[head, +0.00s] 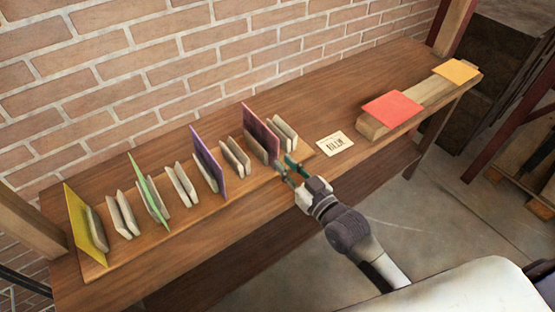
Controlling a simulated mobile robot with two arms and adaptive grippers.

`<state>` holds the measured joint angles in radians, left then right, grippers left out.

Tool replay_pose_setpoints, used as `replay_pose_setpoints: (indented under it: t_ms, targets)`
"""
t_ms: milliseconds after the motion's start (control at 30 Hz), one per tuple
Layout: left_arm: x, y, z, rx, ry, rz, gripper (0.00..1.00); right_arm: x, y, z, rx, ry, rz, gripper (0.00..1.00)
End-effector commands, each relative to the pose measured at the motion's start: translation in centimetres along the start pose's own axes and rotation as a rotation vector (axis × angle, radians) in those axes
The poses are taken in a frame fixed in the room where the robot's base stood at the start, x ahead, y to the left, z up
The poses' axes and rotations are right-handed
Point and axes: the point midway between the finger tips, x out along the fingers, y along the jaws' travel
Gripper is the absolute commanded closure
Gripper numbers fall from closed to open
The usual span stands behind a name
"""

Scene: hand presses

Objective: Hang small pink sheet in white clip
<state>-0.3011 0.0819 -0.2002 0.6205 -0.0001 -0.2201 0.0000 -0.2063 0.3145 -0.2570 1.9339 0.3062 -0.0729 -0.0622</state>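A pink sheet (260,127) stands upright among the clips, right of the purple sheet, its lower part at a pale clip (256,149). A coral-red sheet (392,107) lies flat on a wooden block at the right. The clips are whitish and stand in a row; one clip (284,135) right of the pink sheet looks empty. My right gripper (286,163) has its teal fingers apart, just in front of the pink sheet's lower right edge. I see nothing between the fingers and cannot tell whether they touch the sheet. My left gripper is out of view.
Yellow (83,222), green (147,188) and purple (208,160) sheets stand in the row, with empty clips between. A printed card (335,143) lies right of the row. An orange sheet (456,71) lies on the block's (428,94) far end. A brick wall stands behind.

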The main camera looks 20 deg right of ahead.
Motion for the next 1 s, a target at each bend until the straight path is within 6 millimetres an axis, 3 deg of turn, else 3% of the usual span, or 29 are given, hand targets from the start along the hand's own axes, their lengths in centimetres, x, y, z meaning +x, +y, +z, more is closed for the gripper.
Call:
replay_pose_setpoints:
  t_ms: [33, 300, 700, 933, 1000]
  targets:
    - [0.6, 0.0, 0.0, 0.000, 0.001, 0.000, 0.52, 0.8, 0.0, 0.2, 0.000, 0.004, 0.000, 0.80]
    - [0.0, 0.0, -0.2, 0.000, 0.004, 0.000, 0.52, 3.2, 0.0, 0.0, 0.000, -0.001, 0.000, 0.80]
    - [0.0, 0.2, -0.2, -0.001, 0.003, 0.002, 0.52, 3.7, 0.0, 0.0, 0.000, -0.001, 0.000, 0.80]
    - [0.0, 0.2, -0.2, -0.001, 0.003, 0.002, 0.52, 3.7, 0.0, 0.0, 0.000, -0.001, 0.000, 0.99]
    - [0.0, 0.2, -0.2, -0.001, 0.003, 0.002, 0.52, 3.7, 0.0, 0.0, 0.000, -0.001, 0.000, 1.00]
